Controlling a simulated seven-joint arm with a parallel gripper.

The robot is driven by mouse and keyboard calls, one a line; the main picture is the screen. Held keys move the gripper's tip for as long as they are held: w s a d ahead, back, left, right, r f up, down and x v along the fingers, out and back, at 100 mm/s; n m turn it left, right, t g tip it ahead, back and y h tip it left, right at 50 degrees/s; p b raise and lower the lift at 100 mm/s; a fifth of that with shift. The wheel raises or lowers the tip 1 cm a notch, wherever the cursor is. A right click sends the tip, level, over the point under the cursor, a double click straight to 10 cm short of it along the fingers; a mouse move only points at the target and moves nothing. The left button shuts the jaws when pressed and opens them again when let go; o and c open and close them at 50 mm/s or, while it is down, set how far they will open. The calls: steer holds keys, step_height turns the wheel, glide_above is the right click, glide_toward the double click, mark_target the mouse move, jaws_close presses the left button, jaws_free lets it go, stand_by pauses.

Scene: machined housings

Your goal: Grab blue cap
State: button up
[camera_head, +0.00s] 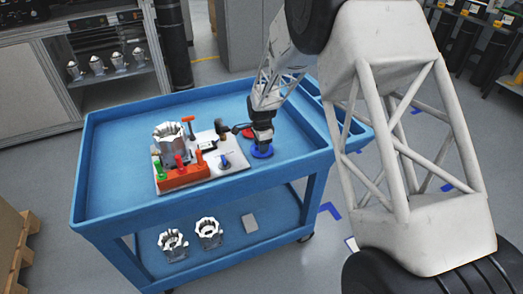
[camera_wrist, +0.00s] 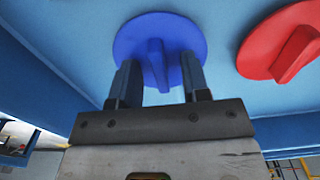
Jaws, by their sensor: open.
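The blue cap (camera_head: 262,151) is a round disc with a raised ridge across it. It rests on the top of the blue cart, right of the white board. In the wrist view the blue cap (camera_wrist: 160,40) fills the top middle. My gripper (camera_head: 263,142) is directly above the cap, pointing down. In the wrist view my gripper (camera_wrist: 160,82) is open, with one finger on each side of the ridge. I cannot tell whether the fingers touch the cap. A red cap (camera_wrist: 285,42) of the same shape lies to the right, apart from the fingers.
The blue cart (camera_head: 110,195) has a raised rim. Its white board (camera_head: 235,165) carries a metal housing (camera_head: 174,147), a red holder with tools (camera_head: 185,176) and small parts. The cart's left side is clear.

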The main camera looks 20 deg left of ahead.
stand_by(0.4)
jaws_close()
steer(key=shift+r, duration=0.1)
step_height(320, 180, up, 10)
stand_by(0.8)
stand_by(0.5)
